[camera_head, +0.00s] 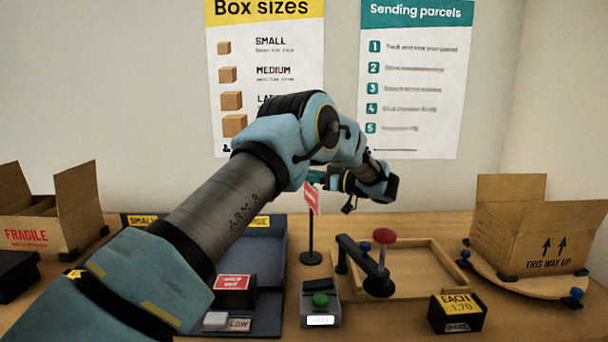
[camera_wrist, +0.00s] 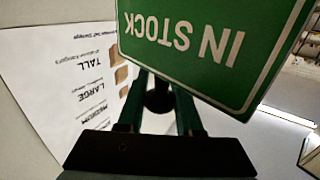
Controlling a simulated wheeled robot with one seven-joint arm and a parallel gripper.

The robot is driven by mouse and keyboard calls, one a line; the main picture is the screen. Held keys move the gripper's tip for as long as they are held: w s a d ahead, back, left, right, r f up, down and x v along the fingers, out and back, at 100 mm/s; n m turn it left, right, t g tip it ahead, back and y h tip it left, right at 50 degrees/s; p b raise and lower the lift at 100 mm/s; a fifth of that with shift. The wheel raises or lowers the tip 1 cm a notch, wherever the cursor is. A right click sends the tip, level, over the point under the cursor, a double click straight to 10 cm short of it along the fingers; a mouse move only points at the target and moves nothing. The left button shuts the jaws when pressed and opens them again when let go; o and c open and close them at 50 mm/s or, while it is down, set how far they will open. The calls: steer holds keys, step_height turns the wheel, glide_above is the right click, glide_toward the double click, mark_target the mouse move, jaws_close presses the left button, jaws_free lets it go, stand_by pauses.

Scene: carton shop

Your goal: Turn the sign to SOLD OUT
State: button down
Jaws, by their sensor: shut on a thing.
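The sign (camera_head: 312,197) is a small plate on a thin black post with a round base (camera_head: 311,258). In the head view its red face shows, turned strongly edge-on, and its writing is too small to read. In the wrist view the sign's green face (camera_wrist: 200,45) reads IN STOCK, upside down and close to the camera. My gripper (camera_head: 314,180) is at the sign's upper edge in the head view.
A lever with a red knob (camera_head: 383,236) stands right of the post in a wooden tray (camera_head: 440,270). A green button box (camera_head: 320,302) is in front. Open cartons stand left (camera_head: 50,215) and right (camera_head: 540,235).

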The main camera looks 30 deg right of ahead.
steer(key=shift+s+a+n+g+y, duration=0.15)
steer(key=shift+a+n+g+y, duration=0.05)
steer(key=shift+n+g+y, duration=0.75)
steer(key=shift+s+a+n+g+y, duration=0.15)
steer(key=shift+n+g+y, duration=0.7)
steer(key=shift+g+y, duration=0.2)
steer(key=shift+r+g, duration=0.1)
steer(key=shift+g, duration=0.2)
steer(key=c, duration=0.6)
jaws_free()
